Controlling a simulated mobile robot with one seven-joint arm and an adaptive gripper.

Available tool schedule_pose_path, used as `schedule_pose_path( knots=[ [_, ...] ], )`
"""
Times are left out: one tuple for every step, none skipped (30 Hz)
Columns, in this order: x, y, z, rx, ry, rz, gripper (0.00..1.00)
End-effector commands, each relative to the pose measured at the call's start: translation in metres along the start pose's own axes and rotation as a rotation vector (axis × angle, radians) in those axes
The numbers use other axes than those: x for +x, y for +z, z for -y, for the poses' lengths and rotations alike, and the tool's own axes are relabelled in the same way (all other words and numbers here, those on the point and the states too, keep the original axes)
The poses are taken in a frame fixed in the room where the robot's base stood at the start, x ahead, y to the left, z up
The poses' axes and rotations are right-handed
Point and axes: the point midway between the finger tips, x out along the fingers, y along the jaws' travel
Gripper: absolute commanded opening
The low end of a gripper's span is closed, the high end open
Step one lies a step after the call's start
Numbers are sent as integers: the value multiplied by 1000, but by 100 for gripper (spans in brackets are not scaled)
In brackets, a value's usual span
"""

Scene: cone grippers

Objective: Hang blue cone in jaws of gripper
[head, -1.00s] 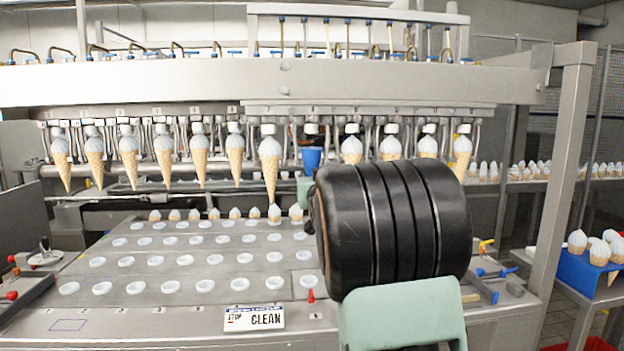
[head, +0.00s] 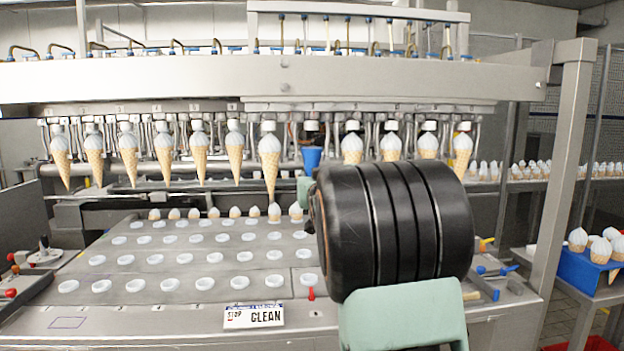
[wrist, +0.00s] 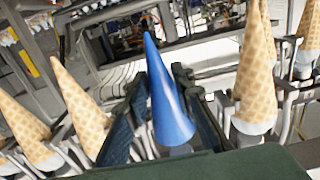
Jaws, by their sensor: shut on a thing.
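The blue cone (head: 311,158) is in the head view in the row of hanging waffle cones, below a white holder (head: 311,126) of the machine. It points down there, and its tip is hidden by my arm. In the wrist view the blue cone (wrist: 165,95) stands between the two dark fingers of my gripper (wrist: 165,128), which is shut on it near its wide end. In the head view my gripper is mostly hidden behind my black arm. Whether the machine's own jaws touch the cone, I cannot tell.
Waffle cones with white tops (head: 270,160) hang close on both sides of the blue cone. Metal jaws and rods crowd the row. Below is a sloped tray (head: 180,262) with rows of white-rimmed holes. A blue box of cones (head: 585,270) stands at the right.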

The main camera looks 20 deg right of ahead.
Motion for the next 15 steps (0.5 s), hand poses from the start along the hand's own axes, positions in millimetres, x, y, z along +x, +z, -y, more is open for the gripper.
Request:
schedule_pose_path(
  knots=[
    [0, 0, 0, 0, 0, -1, 5],
    [0, 0, 0, 0, 0, -1, 5],
    [0, 1, 0, 0, 0, -1, 5],
    [0, 1, 0, 0, 0, -1, 5],
    [0, 1, 0, 0, 0, -1, 5],
    [0, 1, 0, 0, 0, -1, 5],
    [0, 2, 0, 0, 0, -1, 5],
    [0, 2, 0, 0, 0, -1, 5],
    [0, 2, 0, 0, 0, -1, 5],
    [0, 2, 0, 0, 0, -1, 5],
    [0, 3, 0, 0, 0, -1, 5],
    [0, 3, 0, 0, 0, -1, 5],
    [0, 3, 0, 0, 0, -1, 5],
    [0, 3, 0, 0, 0, -1, 5],
    [0, 3, 0, 0, 0, -1, 5]
  ],
)
